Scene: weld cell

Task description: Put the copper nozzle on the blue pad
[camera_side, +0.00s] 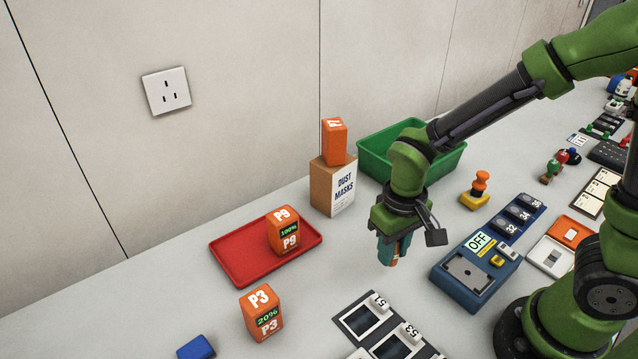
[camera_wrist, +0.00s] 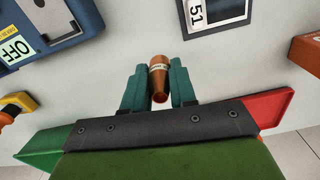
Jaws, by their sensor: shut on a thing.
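The copper nozzle (camera_wrist: 159,70) is between the two teal fingers of my gripper (camera_wrist: 158,90) in the wrist view, and my gripper is shut on it. In the side view my gripper (camera_side: 391,250) points down over the table, and only a small copper-coloured bit of the nozzle (camera_side: 395,262) shows beside the fingers. A small blue block-like piece (camera_side: 196,348), which looks like the blue pad, lies at the bottom edge of the side view, far to the left of my gripper. Its top looks bare. I do not see it in the wrist view.
An orange P3 battery (camera_side: 262,314) stands near the blue piece. A red tray (camera_side: 236,270) holds a P9 battery (camera_side: 283,232). A dust mask box (camera_side: 338,190), green bin (camera_side: 448,163), blue OFF device (camera_side: 473,272) and numbered frames (camera_side: 366,318) surround my gripper.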

